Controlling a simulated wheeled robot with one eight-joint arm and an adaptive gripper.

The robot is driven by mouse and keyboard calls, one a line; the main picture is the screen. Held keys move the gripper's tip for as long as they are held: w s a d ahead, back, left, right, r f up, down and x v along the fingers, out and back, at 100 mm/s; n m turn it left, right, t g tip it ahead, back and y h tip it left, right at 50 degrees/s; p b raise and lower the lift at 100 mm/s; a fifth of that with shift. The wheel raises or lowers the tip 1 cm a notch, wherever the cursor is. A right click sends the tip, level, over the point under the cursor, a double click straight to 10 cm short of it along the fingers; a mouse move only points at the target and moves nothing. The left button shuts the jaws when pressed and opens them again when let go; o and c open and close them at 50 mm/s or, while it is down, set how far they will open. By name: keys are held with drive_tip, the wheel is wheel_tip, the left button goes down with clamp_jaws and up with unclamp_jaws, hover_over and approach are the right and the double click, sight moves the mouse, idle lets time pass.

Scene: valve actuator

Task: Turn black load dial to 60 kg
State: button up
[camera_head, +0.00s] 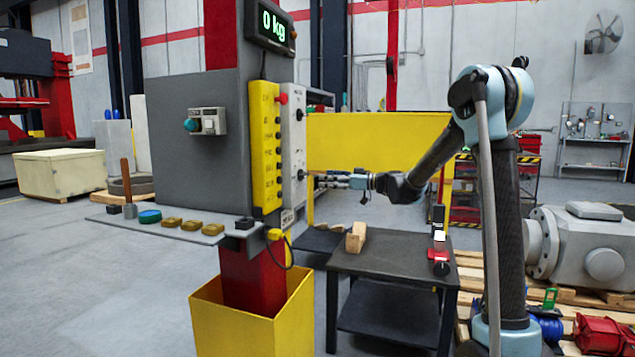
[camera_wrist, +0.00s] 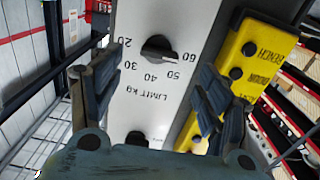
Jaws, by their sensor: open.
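The black load dial (camera_wrist: 158,48) sits on a white panel (camera_wrist: 197,20) marked LIMIT kg, which appears upside down in the wrist view. Numbers from 20 to 60 ring the dial. A small white mark on its edge points toward the 50 to 60 side; the exact reading is hard to tell. In the head view the dial (camera_head: 300,173) is the lower knob on the panel. My gripper (camera_wrist: 155,92) is open, its fingers on either side of the panel, with nothing between them. In the head view my gripper (camera_head: 318,181) is close in front of the dial; contact is not visible.
A second black knob (camera_wrist: 137,138) is on the same panel. A yellow button box (camera_wrist: 243,65) stands beside the panel, near my right finger. The display (camera_head: 272,25) reads 0 kg. A dark table (camera_head: 390,262) with a wooden block (camera_head: 356,237) stands below my arm.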

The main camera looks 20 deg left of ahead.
drive_tip(key=shift+s+d, duration=0.15)
drive_tip(key=shift+d, duration=1.75)
drive_tip(key=s+d+f+m+h, duration=0.5)
drive_tip(key=s+d+f, duration=0.4)
drive_tip(key=s+d, duration=0.4)
drive_tip(key=s+d+f+m+h, duration=0.6)
drive_tip(key=s+d+f, duration=0.3)
drive_tip(key=s+d, duration=0.5)
drive_tip(key=s+d+f+m+t+h, duration=0.1)
drive_tip(key=s+d+f+m+h, duration=0.5)
drive_tip(key=s+d+f, duration=0.3)
drive_tip(key=s+d+h, duration=0.1)
drive_tip(key=s+d, duration=0.3)
drive_tip(key=d, duration=0.2)
drive_tip(key=shift+s, duration=0.15)
